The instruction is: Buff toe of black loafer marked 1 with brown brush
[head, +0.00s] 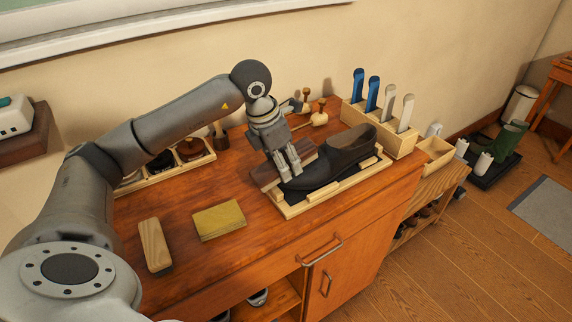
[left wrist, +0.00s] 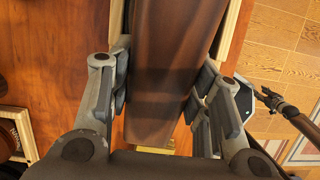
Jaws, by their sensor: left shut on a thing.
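The black loafer (head: 345,153) lies in a shallow pale wooden tray (head: 322,196) on the wooden counter, its toe toward the left. I cannot make out a number on it. My left gripper (head: 286,172) is over the toe end, pointing down, shut on the brown brush (head: 266,177). The brush is at the toe; whether it touches the leather is unclear. In the left wrist view the brush (left wrist: 170,60) runs between the two fingers (left wrist: 162,95), and its underside is hidden.
A pale wooden block (head: 155,245) and a yellow pad (head: 219,220) lie on the counter at front left. A box of blue and white upright tools (head: 396,142) stands behind the loafer. A sectioned tray (head: 182,169) sits behind my arm.

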